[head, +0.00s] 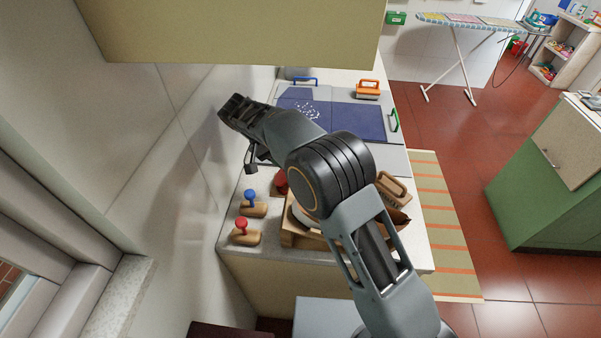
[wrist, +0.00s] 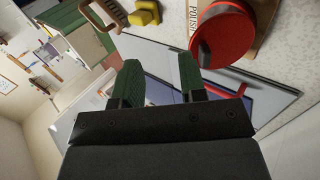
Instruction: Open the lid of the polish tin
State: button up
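The polish tin (wrist: 222,40) shows in the wrist view as a round red tin at the upper right, on a wooden base lettered POLISH. In the head view a bit of red (head: 281,181), likely the same tin, shows beside my arm, which hides most of it. A red bar (wrist: 228,91) sticks out below the tin in the wrist view. My gripper (wrist: 160,82) has its two green-padded fingers apart with nothing between them. The tin is beyond and to the right of the fingertips, not between them. In the head view my gripper's fingers are hard to make out.
A blue-knobbed block (head: 252,207) and a red-knobbed block (head: 243,235) stand at the counter's left edge, near the wall. A wooden tray (head: 290,232) is partly under my arm. An orange brush (head: 368,89) lies behind the blue panel (head: 350,120). A yellow object (wrist: 146,14) is beyond my fingers.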

jog(key=s+d+r+b, duration=0.3)
jog(key=s+d+r, duration=0.2)
jog(key=s, duration=0.5)
jog(key=shift+r, duration=0.7)
jog(key=shift+o, duration=0.8)
jog(key=shift+r, duration=0.1)
jog(key=shift+o, duration=0.8)
jog(key=shift+w+f, duration=0.15)
jog(key=shift+f, duration=0.1)
jog(key=w+a+n+y+p, duration=0.35)
jog(key=w+a+n, duration=0.85)
jog(key=n, duration=0.6)
jog(key=x, duration=0.4)
jog(key=p+x, duration=0.1)
jog(key=x, duration=0.4)
jog(key=d+x, duration=0.1)
jog(key=x, duration=0.3)
jog(key=shift+w+d, duration=0.2)
jog(key=shift+w, duration=0.2)
